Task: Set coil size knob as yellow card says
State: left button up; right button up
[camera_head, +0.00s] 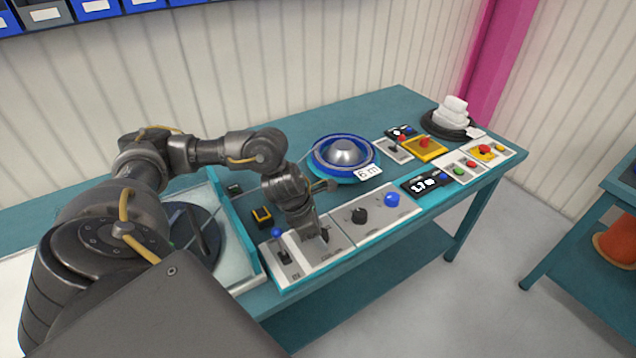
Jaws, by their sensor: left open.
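My left gripper (311,234) points down over the grey control panel (330,254) at the bench's front edge. It is open, and its fingers are just above or around a dark control there, mostly hidden; I cannot tell whether they touch it. The panel's printed labels are too small to read, so I cannot tell which is the coil size knob. No yellow card is clearly seen. A small black and yellow item (262,216) lies left of the gripper. My right gripper is out of view.
A blue-rimmed reel (328,151) with a silver dome stands behind the panel, with a white "6 m" tag (368,172). A blue-topped lever (278,236) is left of the gripper. A dark display (426,183), yellow switch box (425,148) and button boxes stand right.

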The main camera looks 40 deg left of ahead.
pick_arm(q)
jog(key=c, duration=1)
jog(key=shift+d+r+n+t+y+p, duration=0.1)
jog(key=shift+r+n+t+y+p, duration=0.1)
jog(key=shift+n+p, duration=0.4)
jog(key=shift+d+r+n+t+y+p, duration=0.1)
jog(key=shift+n+y+p, duration=0.1)
jog(key=shift+n+p, duration=0.35)
jog(key=n+y+p, duration=0.1)
jog(key=n+p, duration=0.3)
jog(key=n+y+p, duration=0.1)
jog(key=n+p, duration=0.2)
jog(key=p, duration=0.2)
jog(key=shift+d+n+y+p, duration=0.1)
jog(key=shift+n+y+p, duration=0.2)
jog(key=shift+n+y, duration=0.1)
jog(key=shift+f+n+y+p, duration=0.1)
jog(key=shift+n+y+p, duration=0.3)
jog(key=shift+n+p, duration=0.6)
jog(key=shift+f+p, duration=0.1)
jog(key=shift+p, duration=0.2)
